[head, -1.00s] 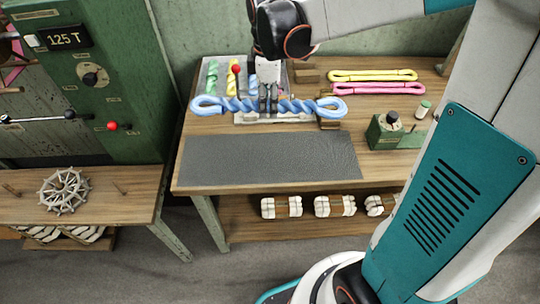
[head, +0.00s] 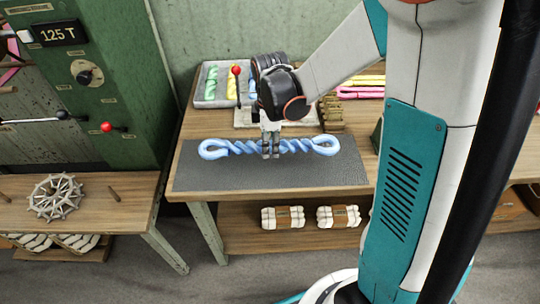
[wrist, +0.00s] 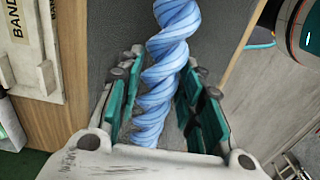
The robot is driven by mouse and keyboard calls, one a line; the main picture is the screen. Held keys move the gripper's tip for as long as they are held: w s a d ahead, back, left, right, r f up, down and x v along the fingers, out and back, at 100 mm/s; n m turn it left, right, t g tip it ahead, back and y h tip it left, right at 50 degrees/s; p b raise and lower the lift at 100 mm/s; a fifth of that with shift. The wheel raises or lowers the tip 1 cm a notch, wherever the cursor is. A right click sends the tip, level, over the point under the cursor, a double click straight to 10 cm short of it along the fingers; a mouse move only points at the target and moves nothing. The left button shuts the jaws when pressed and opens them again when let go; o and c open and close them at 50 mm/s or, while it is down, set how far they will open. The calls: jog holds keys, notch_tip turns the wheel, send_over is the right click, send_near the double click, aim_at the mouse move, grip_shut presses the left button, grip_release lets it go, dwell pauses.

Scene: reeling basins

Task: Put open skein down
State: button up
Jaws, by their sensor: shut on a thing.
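The open skein is a blue twisted hank (head: 225,148) with a loop at each end. In the head view it lies level across the dark grey mat (head: 195,178), and whether it touches the mat is hard to tell. My gripper (head: 270,152) is above the mat with its fingers around the middle of the skein. In the wrist view the twisted blue strand (wrist: 165,75) runs between the two teal finger pads (wrist: 160,112). The part of the skein behind the fingers is hidden in the head view.
Pink skeins (head: 360,93) lie at the back right. White banded bundles (head: 283,217) sit on the shelf below. My arm covers the table's right side.

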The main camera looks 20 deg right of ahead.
aim_at(270, 161)
jog(key=shift+f+b, duration=0.75)
jog(key=shift+f, duration=1.35)
jog(key=shift+f, duration=0.2)
jog(key=o, duration=1.2)
jog(key=shift+r, duration=0.1)
